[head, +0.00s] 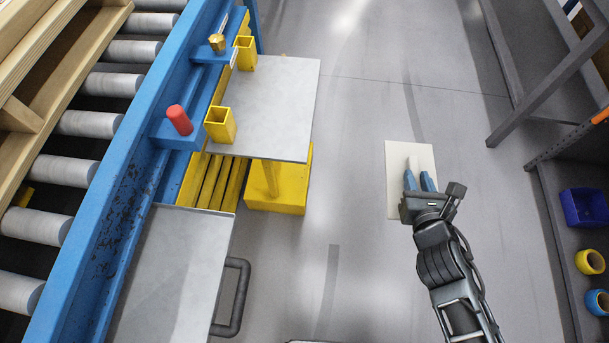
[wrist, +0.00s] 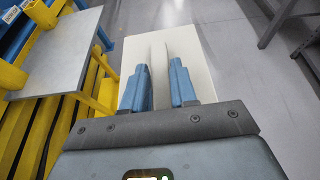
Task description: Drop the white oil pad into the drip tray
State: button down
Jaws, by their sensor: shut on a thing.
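The white oil pad (head: 398,195) is a flat pale rectangle at the right of centre in the head view, held above the grey floor. It also fills the space beyond the fingers in the wrist view (wrist: 195,48). My gripper (head: 418,175) has its two blue fingers shut on a thin upright white part in the pad's middle. The fingers also show in the wrist view (wrist: 160,72), with the white part between them. I cannot pick out the drip tray for certain in either view.
A grey-topped table (head: 285,95) on a yellow base (head: 278,192) stands left of my gripper. A blue-framed roller conveyor (head: 125,195) runs along the left. A grey cart top (head: 170,270) is at the lower left. Dark shelving with a blue bin (head: 585,207) is at the right. The floor between is clear.

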aim_at(169, 285)
jog(key=k+l+u, duration=0.15)
jog(key=k, duration=0.25)
jog(key=k+l+u, duration=0.15)
jog(key=k, duration=0.3)
jog(key=k+l+u, duration=0.15)
jog(key=k, duration=0.3)
jog(key=i+j+u, duration=0.1)
jog(key=u, duration=0.3)
jog(key=i+u, duration=0.1)
jog(key=u, duration=0.3)
jog(key=i+u, duration=0.15)
jog(key=u, duration=0.25)
jog(key=i, duration=0.6)
